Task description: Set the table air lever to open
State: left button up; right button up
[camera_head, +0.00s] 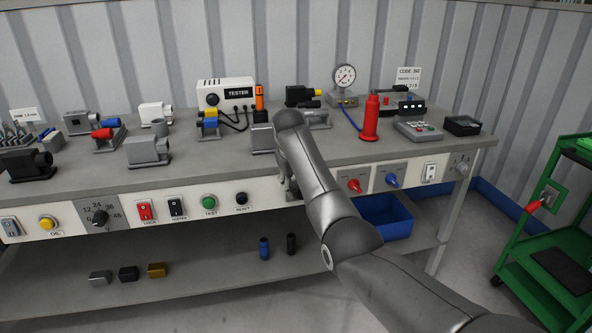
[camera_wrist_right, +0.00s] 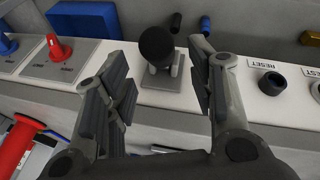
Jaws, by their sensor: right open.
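A lever with a black ball knob (camera_wrist_right: 157,46) stands on a small grey plate on the bench's front panel in the right wrist view. My right gripper (camera_wrist_right: 160,78) is open, with its fingers on either side of the lever in that view. No contact with the knob is visible. In the head view my right arm hides the lever, and the right gripper (camera_head: 289,187) is mostly hidden at the panel. A red lever (camera_head: 354,186) and a blue lever (camera_head: 391,181) sit on the panel to the right. My left gripper is not in view.
The black reset button (camera_head: 241,199) and green test button (camera_head: 209,202) are just left of my arm. A red-handled tool (camera_head: 370,120) stands on the bench top. A blue bin (camera_head: 388,214) is below. A green cart (camera_head: 560,235) stands at the right.

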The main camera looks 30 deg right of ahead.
jog(key=v, duration=0.6)
jog(key=shift+r, duration=0.35)
jog(key=shift+s+a, duration=0.1)
